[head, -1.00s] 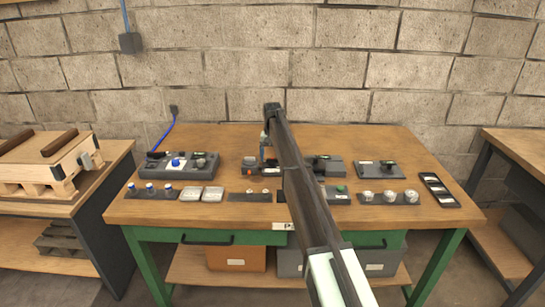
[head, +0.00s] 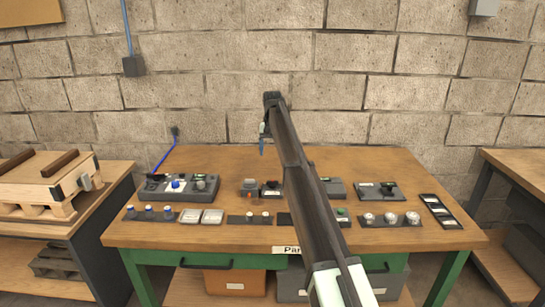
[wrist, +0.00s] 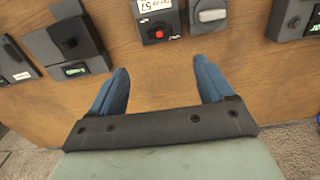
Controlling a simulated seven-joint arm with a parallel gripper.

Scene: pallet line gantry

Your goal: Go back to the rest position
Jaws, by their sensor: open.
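My gripper (head: 263,139) is raised above the back part of the workbench (head: 225,160) in the head view, with my arm reaching up from the lower right. In the wrist view my gripper (wrist: 163,92) shows two blue fingers spread wide apart. Nothing is between them but bare wood behind. My gripper is clear of the devices on the bench. My arm hides part of the bench middle.
A grey control box (head: 183,187) stands at the bench's left, and a device with a red button (wrist: 158,32) shows in the wrist view. Trays of small parts (head: 390,219) line the front. Side tables flank the bench. The space above the bench is open.

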